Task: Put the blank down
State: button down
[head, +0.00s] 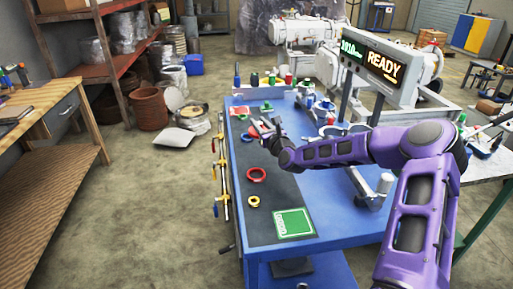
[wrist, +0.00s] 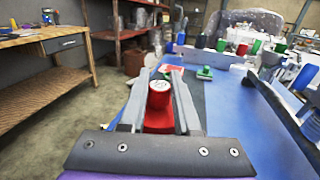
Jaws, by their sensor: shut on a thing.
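My gripper (head: 262,128) is over the dark mat (head: 238,150) on the left part of the blue workbench. In the wrist view, its two grey fingers (wrist: 170,74) are closed around a red piece with a round, pale-topped knob (wrist: 159,88). This red piece appears to be the blank. Its lower part is hidden by the gripper body, and I cannot tell its height above the mat.
A red ring (head: 256,174), a yellow ring (head: 253,202) and a green square (head: 294,222) lie on the near mat. A green piece (head: 266,107) lies beyond my gripper. Several bottles and a READY display (head: 385,64) stand at the back and right.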

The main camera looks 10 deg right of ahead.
notch_tip(320, 180, down, 9)
jog(key=shift+b, duration=0.45)
jog(key=shift+f, duration=0.15)
jog(key=c, duration=0.6)
grip_release()
jog(key=shift+r, duration=0.2)
jog(key=shift+s+d+f, duration=0.1)
jog(key=shift+s, duration=0.3)
jog(key=v, duration=1.1)
jog(key=shift+s+p, duration=0.2)
jog(key=shift+p, duration=0.15)
